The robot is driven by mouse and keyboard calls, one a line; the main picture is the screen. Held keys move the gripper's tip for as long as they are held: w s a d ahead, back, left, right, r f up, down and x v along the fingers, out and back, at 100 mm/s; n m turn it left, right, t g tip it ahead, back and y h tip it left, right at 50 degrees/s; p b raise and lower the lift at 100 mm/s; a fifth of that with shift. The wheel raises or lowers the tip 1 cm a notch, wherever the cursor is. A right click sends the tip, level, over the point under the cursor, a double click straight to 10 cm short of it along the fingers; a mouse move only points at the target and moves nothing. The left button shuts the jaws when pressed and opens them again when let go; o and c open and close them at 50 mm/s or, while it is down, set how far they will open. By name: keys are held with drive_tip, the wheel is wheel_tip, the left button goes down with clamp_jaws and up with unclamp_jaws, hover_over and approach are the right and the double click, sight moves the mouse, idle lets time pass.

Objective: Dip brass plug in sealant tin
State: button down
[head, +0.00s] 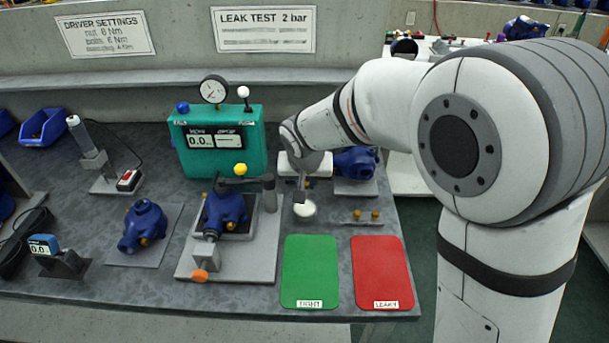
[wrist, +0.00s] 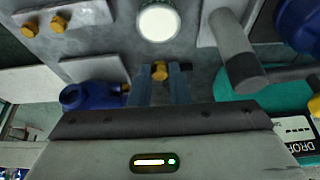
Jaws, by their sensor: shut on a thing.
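My gripper (wrist: 160,78) is shut on a brass plug (wrist: 160,70), whose gold end shows between the two fingertips in the wrist view. The sealant tin (wrist: 159,22) is a small round pot with a white top, ahead of the fingertips in that view. In the head view the tin (head: 304,210) stands on the grey bench and my gripper (head: 301,193) points down just above and behind it. The plug looks apart from the sealant. How high it is above the tin I cannot tell exactly.
A small rack (head: 345,217) with two more brass plugs stands right of the tin. The test fixture (head: 262,265) with a clamped blue pump is to the left. A blue pump (head: 355,163) sits behind. Green (head: 310,270) and red (head: 382,270) mats lie in front, clear.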

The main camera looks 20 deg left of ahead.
sight(305, 206)
drive_tip(key=shift+f+b, duration=1.65)
drive_tip(key=shift+f, duration=1.1)
drive_tip(key=shift+s+f+b, duration=0.15)
drive_tip(key=shift+f+b, duration=0.4)
drive_tip(key=shift+b, duration=0.15)
idle(0.3)
drive_tip(key=shift+r+p, duration=2.25)
drive_tip(key=shift+r, duration=1.35)
drive_tip(key=shift+f, duration=0.1)
